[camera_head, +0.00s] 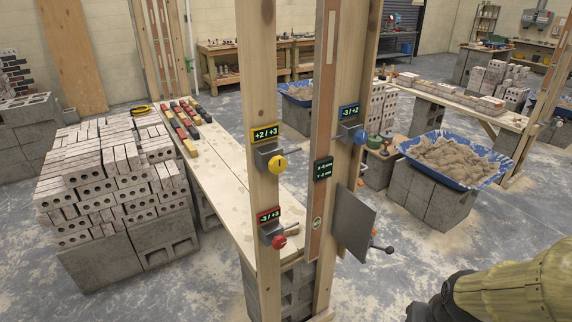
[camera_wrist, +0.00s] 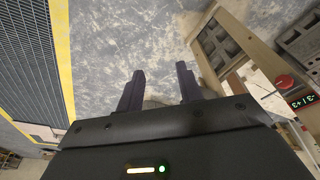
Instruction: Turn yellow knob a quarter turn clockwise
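The yellow knob (camera_head: 278,164) is on a grey bracket on the left wooden post, under a yellow display (camera_head: 265,133) reading +2 / +3. In the head view, no gripper fingers show; only part of my arm is at the lower right. In the wrist view, my gripper (camera_wrist: 160,85) has its two dark fingers spread apart with nothing between them. It is away from the posts. The red knob (camera_wrist: 284,82) and its display (camera_wrist: 303,101) show at the right of the wrist view. The yellow knob is not visible there.
The red knob's display (camera_head: 269,215) reads -3 / +3, below the yellow one. A blue knob (camera_head: 359,136) is on the right post. A grey plate (camera_head: 354,224) with a black-ended lever juts out low on the right. Bricks (camera_head: 100,185) stand at left; floor is open in front.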

